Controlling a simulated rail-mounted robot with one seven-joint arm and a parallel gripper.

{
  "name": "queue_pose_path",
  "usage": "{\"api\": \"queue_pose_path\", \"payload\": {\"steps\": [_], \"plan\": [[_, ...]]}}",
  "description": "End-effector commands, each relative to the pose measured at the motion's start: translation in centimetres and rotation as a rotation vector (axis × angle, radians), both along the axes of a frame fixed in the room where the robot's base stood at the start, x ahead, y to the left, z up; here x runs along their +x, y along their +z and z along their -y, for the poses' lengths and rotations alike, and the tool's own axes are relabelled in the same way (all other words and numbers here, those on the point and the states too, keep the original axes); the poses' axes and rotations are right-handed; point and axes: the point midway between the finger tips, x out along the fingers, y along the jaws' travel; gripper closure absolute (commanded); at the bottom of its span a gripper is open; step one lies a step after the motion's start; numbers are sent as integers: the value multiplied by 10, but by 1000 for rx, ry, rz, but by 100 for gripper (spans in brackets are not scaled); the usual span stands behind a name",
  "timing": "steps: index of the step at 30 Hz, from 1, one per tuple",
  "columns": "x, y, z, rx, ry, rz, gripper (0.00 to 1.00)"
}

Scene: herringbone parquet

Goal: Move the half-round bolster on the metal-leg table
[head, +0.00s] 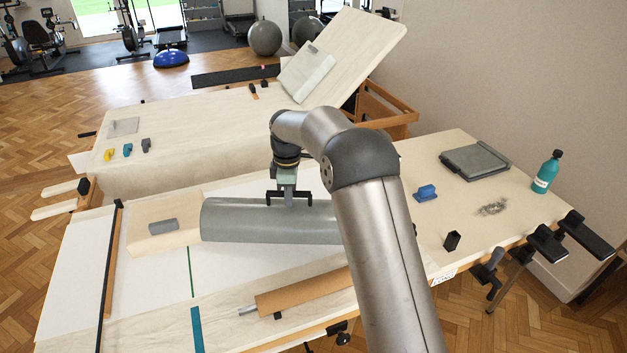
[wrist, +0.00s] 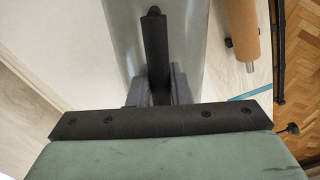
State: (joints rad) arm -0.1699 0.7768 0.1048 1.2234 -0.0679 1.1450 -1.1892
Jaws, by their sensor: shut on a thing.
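The half-round bolster (head: 265,222) is a long grey-green half cylinder lying across the metal-leg table (head: 400,170), rounded side up. Its left end is beside a pale wooden block, and its right end is hidden behind my arm. My gripper (head: 289,201) is over the bolster's top, right of its visible middle, and is shut on it. In the wrist view the bolster (wrist: 198,45) runs away under my gripper (wrist: 157,88). The exact contact is hidden by the dark finger parts.
A grey block (head: 163,226) lies on the pale block at left. An orange-brown roll (head: 305,292) lies along the front. White surface left of the bolster is mostly clear.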

Motion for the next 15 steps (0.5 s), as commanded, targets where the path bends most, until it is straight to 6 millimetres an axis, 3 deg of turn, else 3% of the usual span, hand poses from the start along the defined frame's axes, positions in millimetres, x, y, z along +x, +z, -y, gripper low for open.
{"api": "queue_pose_path", "payload": {"steps": [6, 15], "plan": [[12, -16, -34, -6, 268, 6, 100], [15, -28, -47, -10, 387, 9, 100]]}}
